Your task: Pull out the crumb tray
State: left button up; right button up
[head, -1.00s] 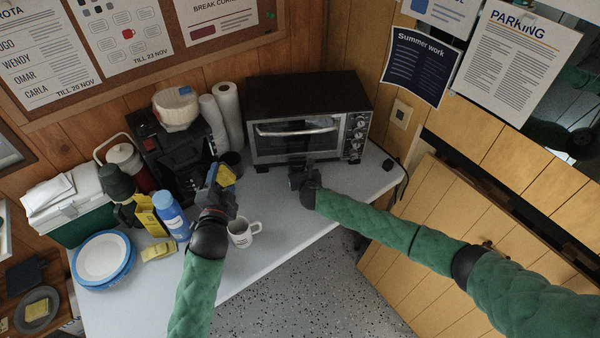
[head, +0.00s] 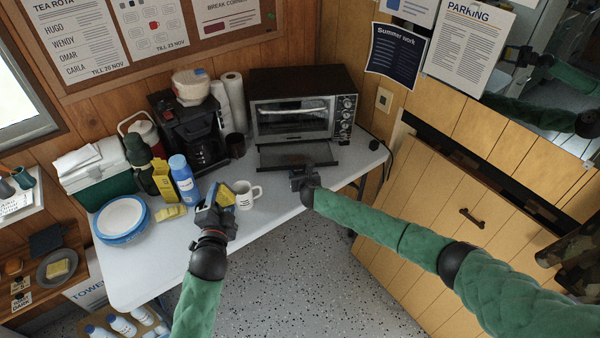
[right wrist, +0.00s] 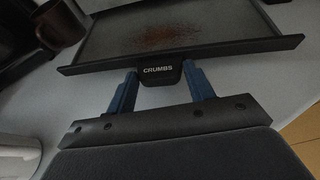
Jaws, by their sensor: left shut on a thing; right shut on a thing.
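The dark crumb tray (head: 285,156) sticks out at the front of the toaster oven (head: 300,103), low over the counter. In the right wrist view its dark metal pan (right wrist: 215,27) carries reddish-brown crumbs, and its front tab (right wrist: 158,71) reads CRUMBS. My right gripper (head: 301,174) is at the tray's front, its blue fingers (right wrist: 158,87) shut on the two sides of the tab. My left gripper (head: 222,196) is shut on a small yellow thing (head: 227,195), perhaps a sponge, left of the white mug. The tray's back end is not clear to see.
The white mug (head: 246,196) stands close to my left gripper. A blue bottle (head: 184,180), a coffee maker (head: 190,130), stacked plates (head: 122,218) and a cooler (head: 98,178) fill the counter's left. The counter (head: 345,172) is bare right of the tray.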

jog(key=shift+s+r, duration=0.1)
jog(key=shift+s, duration=0.4)
jog(key=o, duration=1.3)
jog(key=shift+o, duration=0.2)
jog(key=shift+s, duration=0.1)
jog(key=b+v, duration=0.2)
jog(key=v, duration=0.8)
jog(key=shift+s+d, duration=0.1)
jog(key=shift+s, duration=0.05)
jog(key=shift+s+d+r+b, duration=0.2)
jog(key=shift+s+b, duration=0.1)
jog(key=shift+s, duration=0.4)
